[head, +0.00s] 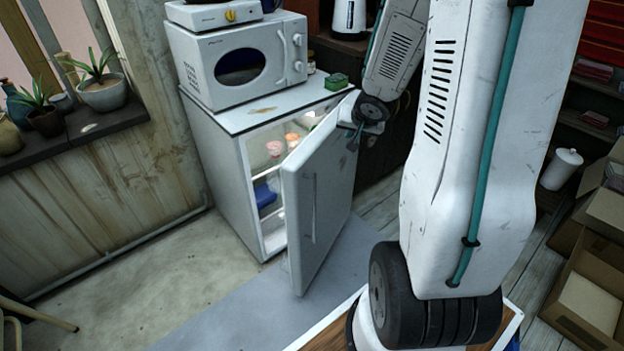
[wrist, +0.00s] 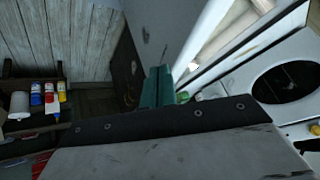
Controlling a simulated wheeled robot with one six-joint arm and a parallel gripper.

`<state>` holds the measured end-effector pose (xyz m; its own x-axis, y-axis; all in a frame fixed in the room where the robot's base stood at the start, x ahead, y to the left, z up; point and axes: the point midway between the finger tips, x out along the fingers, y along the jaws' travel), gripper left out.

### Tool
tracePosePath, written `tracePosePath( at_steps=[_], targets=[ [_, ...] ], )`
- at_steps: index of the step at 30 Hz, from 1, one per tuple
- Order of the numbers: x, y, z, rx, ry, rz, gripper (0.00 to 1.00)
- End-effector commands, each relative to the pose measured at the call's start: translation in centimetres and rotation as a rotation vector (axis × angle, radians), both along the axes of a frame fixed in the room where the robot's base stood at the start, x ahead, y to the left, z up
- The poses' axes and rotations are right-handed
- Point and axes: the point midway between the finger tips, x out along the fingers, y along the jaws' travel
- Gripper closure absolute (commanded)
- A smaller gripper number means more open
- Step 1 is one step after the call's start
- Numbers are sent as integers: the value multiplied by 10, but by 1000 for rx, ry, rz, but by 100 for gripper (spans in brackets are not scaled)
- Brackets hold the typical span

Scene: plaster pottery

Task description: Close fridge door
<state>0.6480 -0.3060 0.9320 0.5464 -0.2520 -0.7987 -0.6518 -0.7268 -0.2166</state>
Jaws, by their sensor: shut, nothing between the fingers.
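The white fridge (head: 222,150) stands against the wall with its door (head: 318,205) partly open, swung out to the right. Food and a blue item show on the lit shelves inside. The door has a slim vertical handle (head: 309,210) on its outer face. My gripper (head: 355,140) is at the top of the door, near its upper right part, and looks shut and empty. In the wrist view its teal fingers (wrist: 157,88) are together, close to the grey door panel (wrist: 165,30). I cannot tell whether they touch it.
A microwave (head: 240,65) and a green sponge (head: 337,81) are on the fridge top. Potted plants (head: 102,90) stand on a ledge at left. Cardboard boxes (head: 590,290) lie at the right. The floor left of the door is clear.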

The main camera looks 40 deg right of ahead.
Motion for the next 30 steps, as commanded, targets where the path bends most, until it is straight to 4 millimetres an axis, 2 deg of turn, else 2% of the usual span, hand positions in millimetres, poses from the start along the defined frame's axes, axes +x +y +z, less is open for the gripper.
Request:
tracePosePath(
  at_steps=[1,3,6,9,12,17,23,30],
  targets=[
    [-3,-9,-28,88,-22,-16,100],
    [-6,-11,-58,217,-64,-29,100],
    [-15,-7,-92,411,-108,-48,100],
    [-25,1,-115,578,-134,-67,100],
    [-34,8,-128,698,-147,-82,100],
    [-37,16,-138,779,-154,-89,100],
    [-18,25,-157,784,-151,-87,100],
    [17,41,-193,782,-151,-86,100]
  ],
)
